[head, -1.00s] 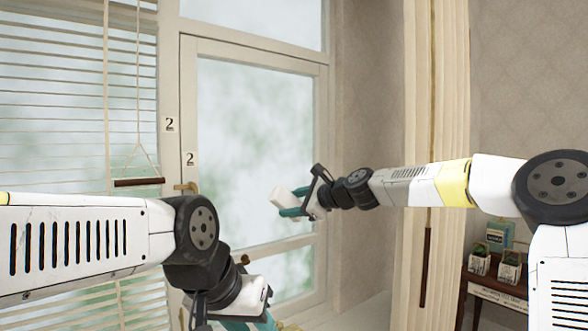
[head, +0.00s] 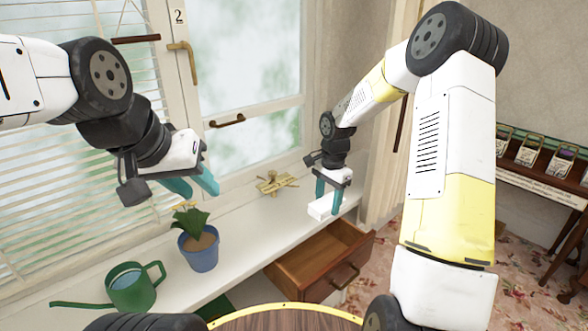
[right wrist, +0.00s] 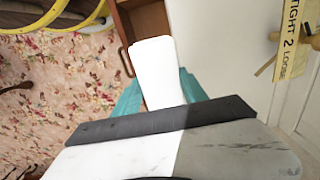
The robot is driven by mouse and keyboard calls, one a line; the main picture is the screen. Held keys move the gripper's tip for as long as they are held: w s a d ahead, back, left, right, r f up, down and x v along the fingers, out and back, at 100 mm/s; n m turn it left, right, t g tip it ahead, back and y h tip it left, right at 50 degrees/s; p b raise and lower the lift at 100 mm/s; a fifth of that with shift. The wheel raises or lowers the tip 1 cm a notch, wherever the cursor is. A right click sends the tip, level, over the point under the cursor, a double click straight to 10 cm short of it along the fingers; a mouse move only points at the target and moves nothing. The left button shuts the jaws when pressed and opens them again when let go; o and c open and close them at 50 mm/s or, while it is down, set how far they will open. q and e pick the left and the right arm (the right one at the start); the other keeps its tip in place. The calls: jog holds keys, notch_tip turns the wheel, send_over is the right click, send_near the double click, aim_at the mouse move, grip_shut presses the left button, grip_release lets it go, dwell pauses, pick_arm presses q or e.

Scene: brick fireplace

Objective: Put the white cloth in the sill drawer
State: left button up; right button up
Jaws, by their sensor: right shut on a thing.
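The white cloth (head: 322,207) looks like a small folded white block. My right gripper (head: 330,202) is shut on it and holds it near the front edge of the sill, above and behind the drawer. In the right wrist view the cloth (right wrist: 156,72) sticks out between the teal fingers. The wooden sill drawer (head: 312,255) is pulled open below the sill, and its visible inside looks empty. Part of the drawer (right wrist: 143,25) shows beyond the cloth in the right wrist view. My left gripper (head: 193,188) is open and empty above the sill, near the plant.
On the sill (head: 245,232) stand a blue flower pot (head: 199,252), a green watering can (head: 135,288) and a brass valve-like piece (head: 276,183). A round wooden top with a yellow rim (head: 285,310) is at the bottom. A side table (head: 540,183) stands at right.

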jog(key=shift+s+d+f, duration=0.45)
jog(key=shift+s+d, duration=0.3)
jog(key=shift+f, duration=12)
jog(key=o, duration=1.2)
jog(key=shift+o, duration=0.2)
jog(key=shift+s+d, duration=0.15)
